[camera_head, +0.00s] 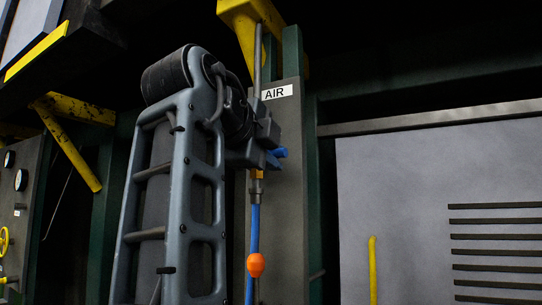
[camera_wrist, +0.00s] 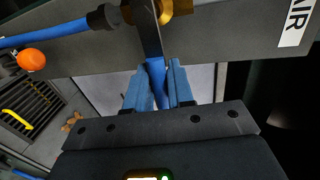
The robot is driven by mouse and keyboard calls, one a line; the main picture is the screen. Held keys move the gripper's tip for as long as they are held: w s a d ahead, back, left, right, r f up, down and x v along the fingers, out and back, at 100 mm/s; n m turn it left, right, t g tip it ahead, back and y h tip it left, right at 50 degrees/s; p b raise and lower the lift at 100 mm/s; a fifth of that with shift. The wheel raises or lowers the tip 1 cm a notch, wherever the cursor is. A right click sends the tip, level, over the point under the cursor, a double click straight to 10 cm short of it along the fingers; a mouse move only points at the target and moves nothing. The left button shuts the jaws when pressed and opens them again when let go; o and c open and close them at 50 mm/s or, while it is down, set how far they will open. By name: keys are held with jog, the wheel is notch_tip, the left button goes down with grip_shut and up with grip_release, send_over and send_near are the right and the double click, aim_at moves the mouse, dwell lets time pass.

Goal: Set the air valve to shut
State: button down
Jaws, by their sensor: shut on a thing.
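The air valve has a brass body (camera_wrist: 172,10), at the top of the wrist view; a little brass also shows in the head view (camera_head: 257,174), just below my gripper (camera_head: 277,154). A flat grey lever with a blue handle (camera_wrist: 156,72) runs from the valve down between the blue fingers of my gripper (camera_wrist: 158,66) in the wrist view. The fingers are shut on the handle. The lever stands roughly across the line of the pipe and hose. In the head view my wrist hides most of the lever and valve.
A blue hose (camera_head: 254,225) with an orange ball (camera_head: 256,265) hangs below the valve. The grey post behind bears an AIR label (camera_head: 277,92). A yellow bracket (camera_head: 248,25) is above. A grey panel with dark slots (camera_head: 420,200) stands to the right.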

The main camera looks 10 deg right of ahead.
jog(key=shift+f, duration=0.15)
jog(key=c, duration=1.1)
grip_release()
jog(key=shift+s+a, duration=0.1)
jog(key=v, duration=0.7)
jog(key=shift+s+a, duration=0.15)
jog(key=shift+s, duration=0.1)
